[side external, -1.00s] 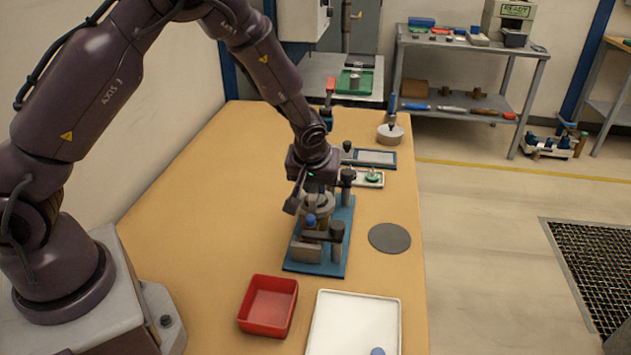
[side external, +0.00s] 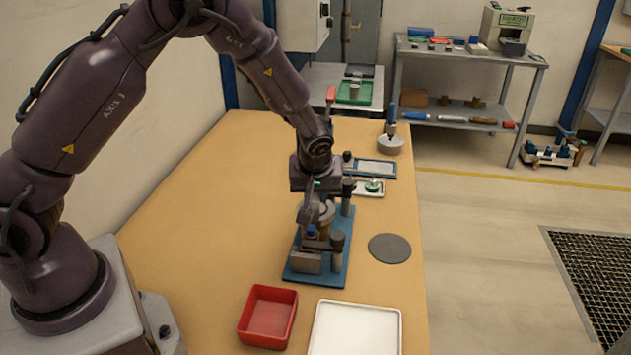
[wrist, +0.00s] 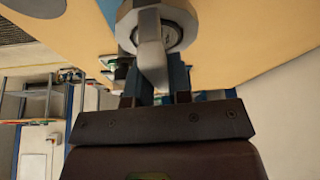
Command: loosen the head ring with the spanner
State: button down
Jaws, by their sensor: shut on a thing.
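The spanner (wrist: 152,62) is a pale grey bar that runs from my gripper to the meter head in the wrist view. My gripper (wrist: 155,88) is shut on its handle end. The spanner's far end overlaps the metallic head ring (wrist: 127,22) around the meter's round face (wrist: 170,32); I cannot tell how fully it is seated. In the side view my gripper (side external: 311,190) is just above the meter (side external: 325,212), which stands in a clamp fixture on a blue base plate (side external: 335,262). My wrist partly hides the ring and spanner there.
A red bin (side external: 268,317) and a white tray (side external: 355,330) are at the front of the bench. A dark round mat (side external: 389,248) lies right of the fixture. Small trays (side external: 372,168) and a grey round piece (side external: 390,145) stand behind it. The bench's left is clear.

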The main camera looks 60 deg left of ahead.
jog(key=n, duration=0.1)
jog(key=n+g, duration=0.1)
jog(key=n, duration=0.2)
jog(key=shift+d+f+g+y, duration=0.1)
jog(key=shift+f+g+y, duration=0.2)
jog(key=n+g, duration=0.2)
jog(key=n, duration=0.3)
jog(key=shift+n, duration=0.3)
jog(key=n+g, duration=0.1)
jog(key=n, duration=0.3)
jog(key=shift+g, duration=0.4)
jog(key=n+g+h, duration=0.1)
jog(key=n, duration=0.3)
jog(key=shift+h, duration=0.3)
jog(key=shift+m, duration=0.8)
jog(key=shift+r, duration=0.1)
jog(key=shift+r, duration=0.15)
jog(key=shift+r, duration=0.7)
